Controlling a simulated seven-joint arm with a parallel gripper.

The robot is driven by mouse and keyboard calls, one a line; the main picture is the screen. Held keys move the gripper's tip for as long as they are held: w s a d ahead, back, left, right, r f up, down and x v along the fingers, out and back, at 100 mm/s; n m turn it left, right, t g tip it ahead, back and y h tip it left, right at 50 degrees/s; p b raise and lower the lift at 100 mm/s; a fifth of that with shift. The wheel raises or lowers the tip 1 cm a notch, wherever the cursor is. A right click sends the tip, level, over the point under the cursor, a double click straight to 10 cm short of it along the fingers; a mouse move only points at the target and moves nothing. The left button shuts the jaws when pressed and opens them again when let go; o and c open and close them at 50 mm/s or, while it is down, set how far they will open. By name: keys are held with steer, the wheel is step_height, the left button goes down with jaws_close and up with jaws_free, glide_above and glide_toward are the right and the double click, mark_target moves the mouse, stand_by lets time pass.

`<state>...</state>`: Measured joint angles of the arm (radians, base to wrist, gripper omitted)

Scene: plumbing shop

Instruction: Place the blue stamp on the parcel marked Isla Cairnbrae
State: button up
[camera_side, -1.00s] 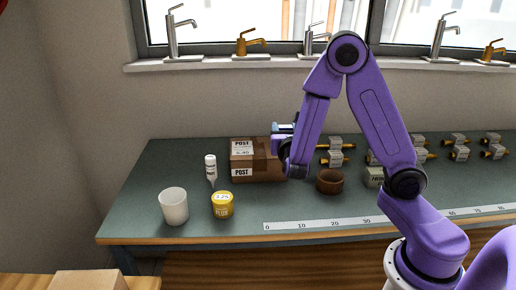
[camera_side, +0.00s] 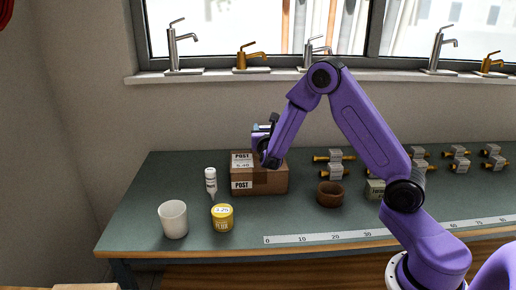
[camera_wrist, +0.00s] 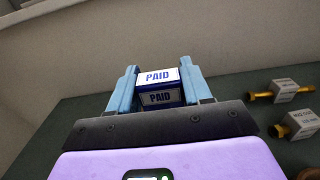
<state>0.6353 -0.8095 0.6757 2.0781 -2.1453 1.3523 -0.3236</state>
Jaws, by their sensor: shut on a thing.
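My gripper (camera_wrist: 160,92) is shut on the blue stamp (camera_wrist: 161,87), which has white "PAID" labels and sits between the pale blue fingers in the wrist view. In the side view my gripper (camera_side: 263,132) is at the upper edge of a brown cardboard parcel (camera_side: 270,181), near its top. Whether the stamp touches the parcel cannot be told. The parcel stands on the bench with white "POST" labels on its left part. No name can be read on it. It is not visible in the wrist view.
A white bottle (camera_side: 211,183), yellow tub (camera_side: 222,217) and white cup (camera_side: 173,220) stand left of the parcel on the green bench (camera_side: 140,195). A brown bowl (camera_side: 331,194) and several tagged brass fittings (camera_side: 335,157) are to the right. A ruler strip (camera_side: 360,234) runs along the front.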

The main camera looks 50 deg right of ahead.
steer(key=w+f, duration=0.2)
steer(key=w+d+f, duration=0.1)
steer(key=f, duration=0.2)
steer(key=shift+w, duration=0.35)
steer(key=shift+w+f, duration=0.15)
steer(key=shift+f, duration=1.45)
steer(key=o, duration=1)
steer(key=shift+f, duration=0.1)
steer(key=shift+o, duration=0.2)
